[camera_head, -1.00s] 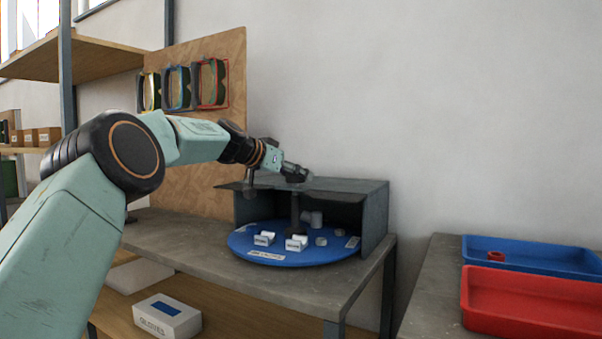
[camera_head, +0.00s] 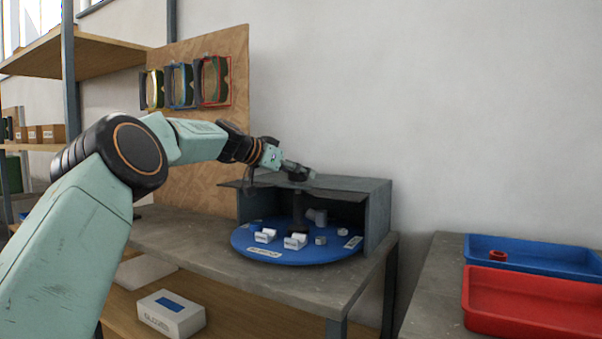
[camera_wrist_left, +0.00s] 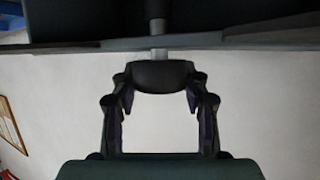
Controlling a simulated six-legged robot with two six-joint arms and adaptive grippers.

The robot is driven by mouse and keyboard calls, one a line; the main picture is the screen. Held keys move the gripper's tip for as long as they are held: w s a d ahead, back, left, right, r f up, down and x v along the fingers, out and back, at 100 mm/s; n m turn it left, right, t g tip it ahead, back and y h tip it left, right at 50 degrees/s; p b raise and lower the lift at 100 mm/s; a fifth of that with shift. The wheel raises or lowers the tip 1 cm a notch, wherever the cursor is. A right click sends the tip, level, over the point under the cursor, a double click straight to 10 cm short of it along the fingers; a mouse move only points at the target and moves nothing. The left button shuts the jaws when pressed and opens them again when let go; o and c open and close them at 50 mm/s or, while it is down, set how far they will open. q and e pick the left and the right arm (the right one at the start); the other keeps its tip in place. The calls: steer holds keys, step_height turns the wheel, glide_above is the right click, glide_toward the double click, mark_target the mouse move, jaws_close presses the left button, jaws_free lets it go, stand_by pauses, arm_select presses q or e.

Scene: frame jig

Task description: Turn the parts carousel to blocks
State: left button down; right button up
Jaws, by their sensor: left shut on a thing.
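The parts carousel (camera_head: 285,258) is a round blue disc on the grey bench, partly under a dark grey hood (camera_head: 375,218). White blocks (camera_head: 295,241) sit at its front, with small round grey pieces and a grey pipe-like part (camera_head: 317,215) behind. A front label (camera_head: 264,252) is too small to read. A dark post rises from the disc's middle. My left gripper (camera_head: 300,172) is above the hood, shut on a black knob (camera_wrist_left: 160,76), which shows between its fingers in the left wrist view. The disc's back is hidden. My right gripper is not in view.
A blue tray (camera_head: 530,244) holding a red ring (camera_head: 497,256) and a red tray (camera_head: 530,280) stand on the right bench. Coloured frames (camera_head: 213,80) hang on the wooden board. A white box (camera_head: 170,312) lies on the lower shelf.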

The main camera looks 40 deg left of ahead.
arm_select(q)
steer(key=c, duration=1.1)
jaws_free()
steer(key=shift+f, duration=0.15)
steer(key=o, duration=0.3)
steer(key=shift+s+a, duration=0.15)
steer(key=shift+s, duration=0.1)
steer(key=shift+o, duration=0.8)
steer(key=shift+r, duration=0.2)
steer(key=shift+w+f, duration=0.1)
steer(key=shift+w, duration=0.1)
steer(key=shift+v, duration=0.85)
steer(key=v, duration=1)
steer(key=shift+s, duration=0.15)
